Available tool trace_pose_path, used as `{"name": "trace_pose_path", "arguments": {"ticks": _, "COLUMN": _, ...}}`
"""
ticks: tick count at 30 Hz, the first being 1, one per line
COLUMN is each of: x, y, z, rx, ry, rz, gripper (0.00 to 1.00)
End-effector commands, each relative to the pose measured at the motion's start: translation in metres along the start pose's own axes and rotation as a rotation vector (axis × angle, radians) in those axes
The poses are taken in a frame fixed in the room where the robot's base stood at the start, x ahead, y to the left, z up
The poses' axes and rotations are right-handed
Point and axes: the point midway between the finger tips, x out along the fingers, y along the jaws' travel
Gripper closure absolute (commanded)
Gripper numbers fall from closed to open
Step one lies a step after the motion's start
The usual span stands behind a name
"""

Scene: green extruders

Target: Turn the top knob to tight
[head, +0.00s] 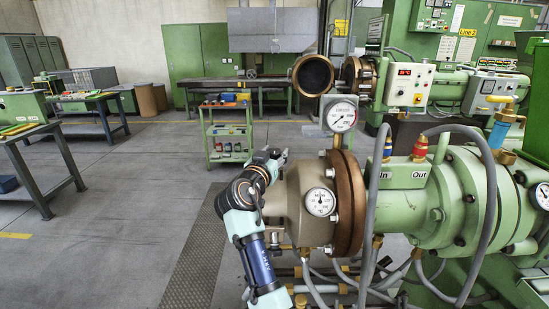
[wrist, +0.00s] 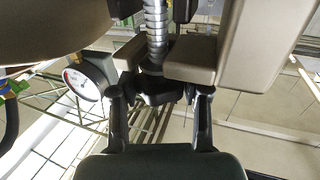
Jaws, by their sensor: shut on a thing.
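In the wrist view, the two black fingers of my gripper (wrist: 161,94) stand either side of a black knob (wrist: 157,86) and are shut on it. The knob sits at the end of a ribbed metal threaded piece (wrist: 154,22), between two grey-brown blocks. Its tight or loose marking cannot be read. In the head view, my arm reaches up at the left end of the extruder's brown-grey round housing (head: 285,203). The fingertips and the knob are hard to make out there.
A pressure gauge (wrist: 84,78) is close on the left in the wrist view. In the head view, another gauge (head: 320,202) is on the housing front and one (head: 341,116) stands above. Hoses and pipes run below. Open floor (head: 120,220) lies to the left.

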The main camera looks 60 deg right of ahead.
Motion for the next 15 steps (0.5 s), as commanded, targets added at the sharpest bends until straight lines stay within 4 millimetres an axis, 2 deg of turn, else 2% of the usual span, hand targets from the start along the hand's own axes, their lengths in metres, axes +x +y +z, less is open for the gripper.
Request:
{"name": "trace_pose_path", "arguments": {"ticks": 5, "x": 0.0002, "y": 0.0001, "z": 0.0011, "rx": -0.001, "ry": -0.002, "rz": 0.0, "gripper": 0.89}}
{"name": "trace_pose_path", "arguments": {"ticks": 6, "x": 0.0002, "y": 0.0001, "z": 0.0012, "rx": -0.001, "ry": -0.002, "rz": 0.0, "gripper": 0.51}}
{"name": "trace_pose_path", "arguments": {"ticks": 10, "x": 0.0002, "y": 0.0002, "z": 0.001, "rx": -0.001, "ry": -0.002, "rz": -0.001, "gripper": 0.29}}
{"name": "trace_pose_path", "arguments": {"ticks": 15, "x": 0.0002, "y": 0.0002, "z": 0.0007, "rx": -0.001, "ry": -0.001, "rz": -0.001, "gripper": 0.28}}
